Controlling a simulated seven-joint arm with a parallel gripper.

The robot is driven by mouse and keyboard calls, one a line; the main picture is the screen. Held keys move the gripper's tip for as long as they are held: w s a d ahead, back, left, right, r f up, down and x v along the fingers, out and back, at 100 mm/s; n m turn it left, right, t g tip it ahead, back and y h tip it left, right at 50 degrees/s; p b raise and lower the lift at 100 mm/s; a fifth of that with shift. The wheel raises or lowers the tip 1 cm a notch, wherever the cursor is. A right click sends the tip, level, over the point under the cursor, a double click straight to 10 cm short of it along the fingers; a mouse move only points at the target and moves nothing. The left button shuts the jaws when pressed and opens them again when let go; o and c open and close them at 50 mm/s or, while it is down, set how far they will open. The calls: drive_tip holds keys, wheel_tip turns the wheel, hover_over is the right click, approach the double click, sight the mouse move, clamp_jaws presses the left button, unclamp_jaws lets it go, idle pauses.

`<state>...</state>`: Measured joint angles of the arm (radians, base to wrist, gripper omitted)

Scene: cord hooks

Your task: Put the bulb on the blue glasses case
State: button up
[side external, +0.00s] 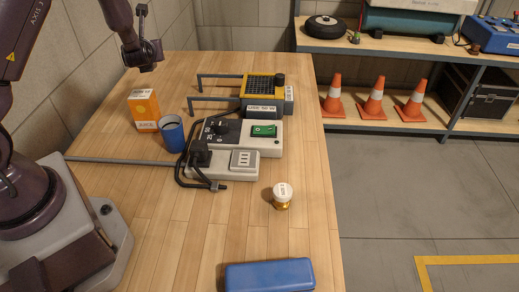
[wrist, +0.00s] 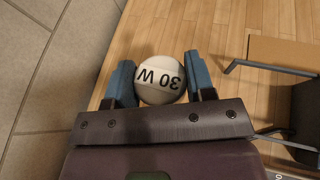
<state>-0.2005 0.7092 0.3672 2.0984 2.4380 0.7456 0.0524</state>
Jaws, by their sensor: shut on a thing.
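My gripper (wrist: 160,82) is shut on a round white bulb (wrist: 160,80) marked "30 W", with one blue finger on each side of it. In the side external view, my arm's end hangs at the upper left, above the back of the table; the held bulb cannot be made out there. The blue glasses case (side external: 270,275) lies shut at the near edge of the table, far from my gripper. A second white-topped bulb (side external: 282,191) with a gold base stands upright on the table behind the case; its marking is too small to read.
An orange box (side external: 144,107), a blue cup (side external: 172,134), a grey power strip (side external: 222,165) with a black cord, a switch panel (side external: 240,133) and a yellow-black device (side external: 266,92) stand mid-table. The table around the second bulb is clear.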

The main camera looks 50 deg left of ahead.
wheel_tip(320, 180, up, 8)
drive_tip(key=shift+d+f, duration=0.1)
drive_tip(key=shift+s+d+f+n+g+y, duration=0.4)
drive_tip(key=shift+s+n+g, duration=0.1)
drive_tip(key=shift+n+g, duration=0.2)
drive_tip(key=s+d+f+n+g+h, duration=0.4)
drive_tip(key=s+d+n+g+h, duration=0.1)
drive_tip(key=s+d+n+g, duration=0.45)
drive_tip(key=s+d+f+n+g+h, duration=0.5)
drive_tip(key=d+n+g, duration=0.3)
drive_tip(key=d+n, duration=0.3)
drive_tip(key=s+d+r+n+t+h, duration=0.25)
drive_tip(key=d+n+h, duration=0.25)
drive_tip(key=d, duration=0.4)
drive_tip(key=s+d+r+n+t+h, duration=0.1)
drive_tip(key=d+r+n+t+h, duration=0.3)
drive_tip(key=d, duration=0.6)
drive_tip(key=s+d+r+n+t+h, duration=0.1)
drive_tip(key=d+r+n+t+h, duration=0.15)
drive_tip(key=d+n+h, duration=0.5)
drive_tip(key=m+g+y, duration=0.1)
drive_tip(key=m, duration=0.1)
hover_over(270, 275)
drive_tip(key=f, duration=0.8)
drive_tip(key=s+a+f, duration=0.1)
drive_tip(key=f, duration=0.4)
drive_tip(key=shift+w+d+f, duration=0.35)
drive_tip(key=shift+f, duration=0.05)
drive_tip(key=shift+w+d+f, duration=0.15)
drive_tip(key=shift+f, duration=1.6)
